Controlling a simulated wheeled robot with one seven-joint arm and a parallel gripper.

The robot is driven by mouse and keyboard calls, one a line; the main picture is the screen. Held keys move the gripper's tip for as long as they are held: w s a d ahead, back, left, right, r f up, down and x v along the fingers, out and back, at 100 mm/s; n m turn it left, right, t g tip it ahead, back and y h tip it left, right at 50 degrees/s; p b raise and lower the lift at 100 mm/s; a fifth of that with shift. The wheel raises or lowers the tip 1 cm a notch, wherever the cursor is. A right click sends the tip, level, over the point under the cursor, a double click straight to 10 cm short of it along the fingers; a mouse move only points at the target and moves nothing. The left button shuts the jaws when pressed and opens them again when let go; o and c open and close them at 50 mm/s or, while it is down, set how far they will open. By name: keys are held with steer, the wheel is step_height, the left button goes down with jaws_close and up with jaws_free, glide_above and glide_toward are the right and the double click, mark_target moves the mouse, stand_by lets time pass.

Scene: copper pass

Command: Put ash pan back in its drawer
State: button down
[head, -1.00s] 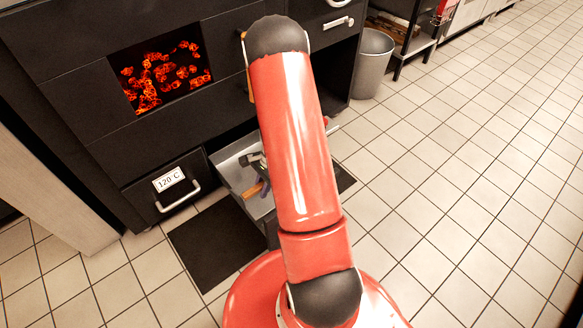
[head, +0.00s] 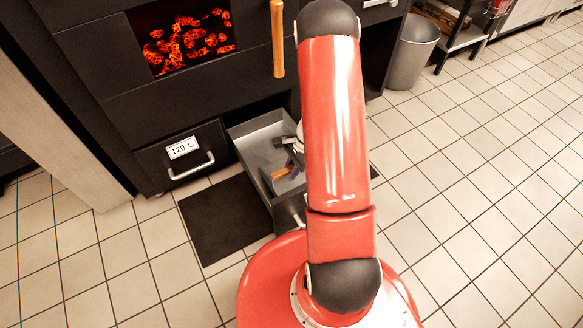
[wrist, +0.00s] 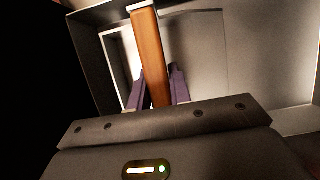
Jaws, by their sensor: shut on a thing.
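The open metal drawer (head: 256,137) sticks out under the black oven in the head view. My gripper (wrist: 157,84) has its purple fingers on both sides of an orange-brown wooden handle (wrist: 148,50), which I take as the ash pan's, and is shut on it. In the head view the handle (head: 282,173) shows within the drawer's outline, beside my gripper (head: 295,163). Grey metal walls surround the handle in the wrist view. My red arm hides the drawer's right side. I cannot tell whether the pan touches the drawer floor.
A shut drawer labelled 120 C (head: 183,148) is left of the open one. The oven window (head: 187,40) shows glowing coals. A vertical wooden handle (head: 277,40) is above the drawer. A dark mat (head: 222,222) lies in front. A grey bin (head: 412,52) stands behind right; the right floor is clear.

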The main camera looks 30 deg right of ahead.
steer(key=shift+f+b, duration=0.3)
steer(key=shift+f, duration=0.55)
steer(key=shift+f+b, duration=0.5)
steer(key=shift+f, duration=0.05)
steer(key=c, duration=1.2)
jaws_free()
steer(key=shift+p+v, duration=0.9)
steer(key=shift+v, duration=3.1)
steer(key=s+a+r+n+t+h+p, duration=0.1)
steer(key=a+r+n, duration=0.2)
steer(key=r, duration=0.6)
steer(key=s+a+r+n+p, duration=0.1)
steer(key=a+r+n+p, duration=0.15)
steer(key=r, duration=0.55)
steer(key=s+a+r+n+t+h+p, duration=0.1)
steer(key=a+r+n, duration=0.2)
steer(key=r, duration=0.6)
steer(key=s+a+r+n+t+h+p, duration=0.2)
steer(key=s+a+r+n, duration=0.3)
steer(key=s+r+n, duration=0.4)
steer(key=s+r+t+p, duration=0.1)
steer(key=s+r, duration=0.3)
steer(key=r, duration=0.3)
steer(key=shift+s+a+t+p, duration=0.2)
steer(key=shift+s+t+p, duration=0.1)
steer(key=shift+t+p, duration=0.1)
